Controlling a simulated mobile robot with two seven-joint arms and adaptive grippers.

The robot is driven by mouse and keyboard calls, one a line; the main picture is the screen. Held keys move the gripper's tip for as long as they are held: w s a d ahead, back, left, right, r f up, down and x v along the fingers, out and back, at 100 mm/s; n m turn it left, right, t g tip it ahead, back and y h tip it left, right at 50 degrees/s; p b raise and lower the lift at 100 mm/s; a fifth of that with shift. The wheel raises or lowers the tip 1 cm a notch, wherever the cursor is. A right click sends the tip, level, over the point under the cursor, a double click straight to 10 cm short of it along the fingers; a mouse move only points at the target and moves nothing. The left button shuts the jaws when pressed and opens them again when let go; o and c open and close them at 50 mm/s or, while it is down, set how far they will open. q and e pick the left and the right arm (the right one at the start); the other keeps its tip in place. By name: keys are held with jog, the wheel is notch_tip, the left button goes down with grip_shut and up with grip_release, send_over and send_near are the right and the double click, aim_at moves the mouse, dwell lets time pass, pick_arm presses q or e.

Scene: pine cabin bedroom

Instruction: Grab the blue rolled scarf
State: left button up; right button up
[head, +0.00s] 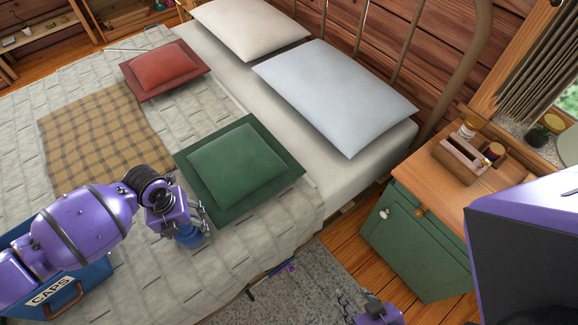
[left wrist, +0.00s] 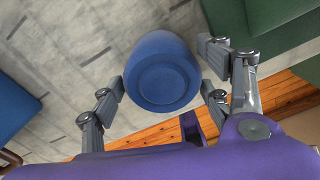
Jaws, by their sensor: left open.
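The blue rolled scarf (head: 192,238) stands on the quilted bed near its front edge, partly hidden behind my left gripper (head: 188,227) in the head view. In the left wrist view the scarf (left wrist: 162,72) shows its round end between the spread fingers of the left gripper (left wrist: 164,84). The fingers are open on either side of it, and I see no firm grip. My right gripper (head: 372,308) is low at the bottom edge of the head view, cut off, and its fingers are too unclear to judge.
A green cushion (head: 238,168) lies just beside the scarf on the bed. A blue box marked CAPS (head: 85,285) is at the lower left, partly behind my arm. A plaid blanket (head: 105,130) and red cushion (head: 165,70) lie farther back. A green nightstand (head: 415,245) stands right.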

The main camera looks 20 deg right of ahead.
pick_arm(q)
jog(key=shift+f, duration=1.35)
jog(key=c, duration=1)
jog(key=shift+o, duration=0.2)
jog(key=shift+r, duration=0.1)
